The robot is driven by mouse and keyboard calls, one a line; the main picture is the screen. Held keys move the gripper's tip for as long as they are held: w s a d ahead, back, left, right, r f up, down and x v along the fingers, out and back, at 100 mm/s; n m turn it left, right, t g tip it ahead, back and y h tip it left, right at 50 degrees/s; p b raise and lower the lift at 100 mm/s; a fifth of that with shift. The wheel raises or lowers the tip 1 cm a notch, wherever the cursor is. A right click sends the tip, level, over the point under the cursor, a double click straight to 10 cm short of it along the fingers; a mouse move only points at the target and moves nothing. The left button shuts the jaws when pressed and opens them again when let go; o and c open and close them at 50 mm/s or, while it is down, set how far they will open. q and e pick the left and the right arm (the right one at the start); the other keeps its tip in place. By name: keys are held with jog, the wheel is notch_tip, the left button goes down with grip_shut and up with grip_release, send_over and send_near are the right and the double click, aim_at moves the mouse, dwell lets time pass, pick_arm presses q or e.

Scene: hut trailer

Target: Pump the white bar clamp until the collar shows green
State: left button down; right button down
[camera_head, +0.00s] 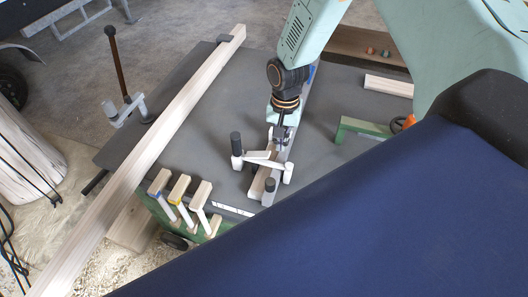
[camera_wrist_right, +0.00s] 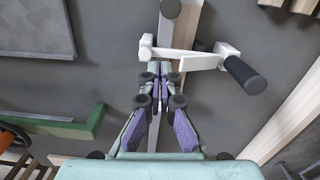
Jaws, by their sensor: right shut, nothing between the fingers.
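The white bar clamp (camera_head: 262,161) stands on the dark grey table top, with black cylindrical grips and a light bar running back beneath my arm. It also shows in the right wrist view (camera_wrist_right: 183,57), just ahead of my fingertips. My right gripper (camera_head: 281,142) points down right behind the clamp's white lever parts. In the wrist view its fingers (camera_wrist_right: 160,80) are shut with nothing between them; I cannot tell whether they touch the clamp. The collar's colour cannot be made out. My left gripper is not in view.
A long pale beam (camera_head: 150,150) crosses the table's left side. Several wooden-handled tools (camera_head: 180,190) hang at the front edge. A brown-handled clamp (camera_head: 121,80) stands at the left. A green tool (camera_head: 352,127) and a short wood block (camera_head: 388,86) lie at the right.

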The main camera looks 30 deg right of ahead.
jog(key=w+n, duration=0.1)
jog(key=n, duration=0.4)
jog(key=w+n+t, duration=0.1)
jog(key=w+n, duration=0.1)
jog(key=n, duration=0.4)
jog(key=w+a+n, duration=0.1)
jog(key=n, duration=0.5)
jog(key=shift+w+r, duration=0.15)
jog(key=shift+r, duration=0.2)
